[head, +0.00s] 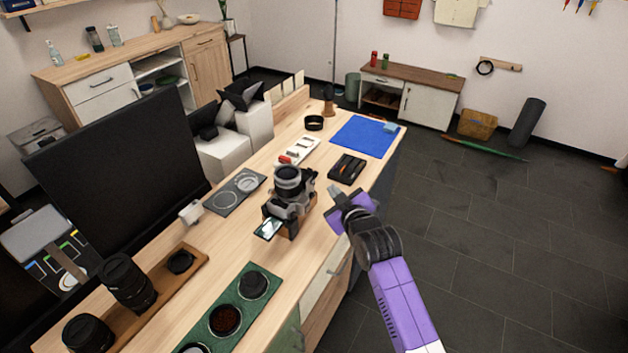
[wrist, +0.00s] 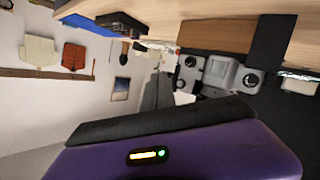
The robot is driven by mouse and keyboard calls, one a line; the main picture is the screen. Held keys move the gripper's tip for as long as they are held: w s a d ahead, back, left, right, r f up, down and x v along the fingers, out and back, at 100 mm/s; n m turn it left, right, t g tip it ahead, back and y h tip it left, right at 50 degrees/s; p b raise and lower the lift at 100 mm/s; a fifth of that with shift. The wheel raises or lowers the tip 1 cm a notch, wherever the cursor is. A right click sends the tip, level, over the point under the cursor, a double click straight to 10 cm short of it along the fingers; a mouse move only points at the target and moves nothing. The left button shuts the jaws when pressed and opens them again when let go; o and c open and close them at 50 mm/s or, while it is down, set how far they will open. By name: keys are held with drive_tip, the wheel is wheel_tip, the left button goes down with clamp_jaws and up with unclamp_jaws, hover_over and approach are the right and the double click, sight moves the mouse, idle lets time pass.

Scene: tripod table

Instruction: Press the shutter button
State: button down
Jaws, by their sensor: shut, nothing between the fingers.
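My purple and dark gripper (head: 334,192) is shut and empty. It is just right of the camera, apart from it, near the table's right edge.
The wooden table (head: 222,231) also holds a black tray (head: 347,168), a blue mat (head: 364,137), a grey two-ring plate (head: 235,192), a green lens tray (head: 206,328) and a large dark monitor (head: 115,165) at left. Open tiled floor lies to the right.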

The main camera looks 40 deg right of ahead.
drive_tip(key=shift+s+d, duration=0.25)
drive_tip(key=shift+s, duration=0.4)
drive_tip(key=shift+s+d, duration=0.2)
drive_tip(key=shift+s, duration=0.4)
